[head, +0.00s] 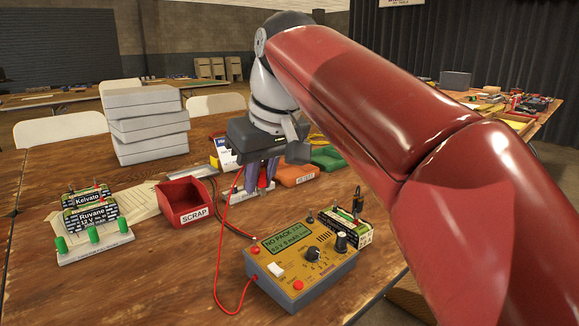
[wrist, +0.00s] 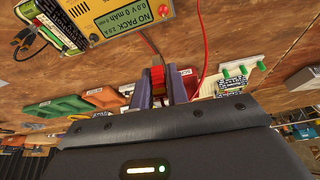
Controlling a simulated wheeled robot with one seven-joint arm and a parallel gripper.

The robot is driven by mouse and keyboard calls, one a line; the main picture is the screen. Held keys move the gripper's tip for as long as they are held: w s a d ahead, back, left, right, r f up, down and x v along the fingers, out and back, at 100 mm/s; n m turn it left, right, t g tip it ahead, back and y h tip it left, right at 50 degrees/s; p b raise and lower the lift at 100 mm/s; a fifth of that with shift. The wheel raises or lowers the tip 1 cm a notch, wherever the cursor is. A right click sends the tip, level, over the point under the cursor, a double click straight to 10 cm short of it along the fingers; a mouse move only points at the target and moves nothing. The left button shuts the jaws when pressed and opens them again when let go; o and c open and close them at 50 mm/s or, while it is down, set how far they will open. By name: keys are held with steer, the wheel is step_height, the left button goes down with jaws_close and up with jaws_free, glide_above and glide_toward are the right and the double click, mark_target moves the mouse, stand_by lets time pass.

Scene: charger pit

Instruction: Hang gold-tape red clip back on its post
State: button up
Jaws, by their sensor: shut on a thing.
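My gripper (head: 262,182) points down above the wooden table, behind the charger, and its fingers are partly hidden in the head view. In the wrist view my gripper (wrist: 161,88) is shut on a small red clip (wrist: 158,76) held between purple-grey fingers. Gold tape on the clip is too small to make out. A red lead runs from the charger (head: 302,262) up toward my gripper. A pale labelled holder (head: 238,196) stands just below and left of the fingers. I cannot tell which part of it is the clip's post.
A red scrap bin (head: 185,203) stands left of my gripper. A white stand with green pegs (head: 93,234) and battery packs (head: 90,212) is farther left. Orange (head: 297,175) and green (head: 328,158) trays lie behind right. Grey boxes (head: 145,125) are stacked at the back.

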steer(key=shift+s+a+f+b, duration=0.55)
steer(key=shift+s+a+f, duration=0.05)
steer(key=shift+a+f, duration=0.15)
steer(key=shift+f, duration=0.1)
steer(key=shift+f+b, duration=2.7)
steer(key=shift+f, duration=0.75)
steer(key=shift+f+p, duration=0.15)
steer(key=shift+p, duration=0.15)
steer(key=o, duration=0.8)
steer(key=shift+o, duration=0.7)
steer(key=shift+o, duration=0.5)
